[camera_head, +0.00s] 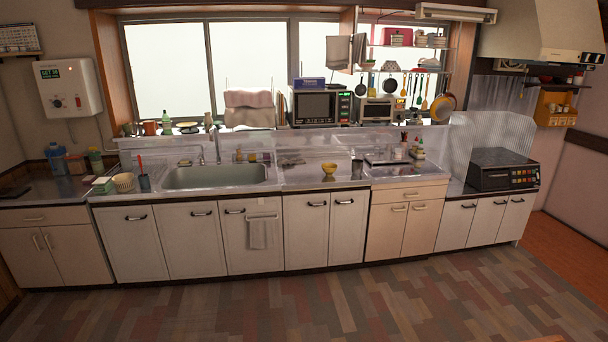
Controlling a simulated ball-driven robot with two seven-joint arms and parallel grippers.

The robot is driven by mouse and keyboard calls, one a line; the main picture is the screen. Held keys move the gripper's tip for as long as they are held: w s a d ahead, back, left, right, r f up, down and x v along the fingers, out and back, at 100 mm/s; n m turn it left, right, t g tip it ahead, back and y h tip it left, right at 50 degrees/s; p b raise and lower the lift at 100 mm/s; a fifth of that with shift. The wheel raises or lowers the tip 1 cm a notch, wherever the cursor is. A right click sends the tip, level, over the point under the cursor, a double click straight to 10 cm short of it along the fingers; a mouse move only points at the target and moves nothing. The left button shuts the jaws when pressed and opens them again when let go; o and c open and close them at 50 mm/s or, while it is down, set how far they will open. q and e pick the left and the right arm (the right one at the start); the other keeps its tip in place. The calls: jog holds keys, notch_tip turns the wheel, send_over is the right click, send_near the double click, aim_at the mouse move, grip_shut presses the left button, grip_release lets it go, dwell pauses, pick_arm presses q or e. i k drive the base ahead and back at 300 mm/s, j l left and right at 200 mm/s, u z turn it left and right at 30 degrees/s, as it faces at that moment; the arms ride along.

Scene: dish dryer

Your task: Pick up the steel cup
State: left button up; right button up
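A small dark grey, cup-like thing (357,168) stands on the counter right of a yellow bowl (329,168). It may be the steel cup, but it is too small to be sure. Another dark cup-like holder (145,183) with a red-handled item in it stands left of the sink. Neither of my grippers is in view.
The counter has a sink (215,177) with a faucet (216,146) and a white ribbed bowl (123,182) to its left. A dark stove-top appliance (502,170) stands at the right. The wooden floor (300,305) before the cabinets is clear.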

aim_at(357, 165)
jog(key=i, duration=2.75)
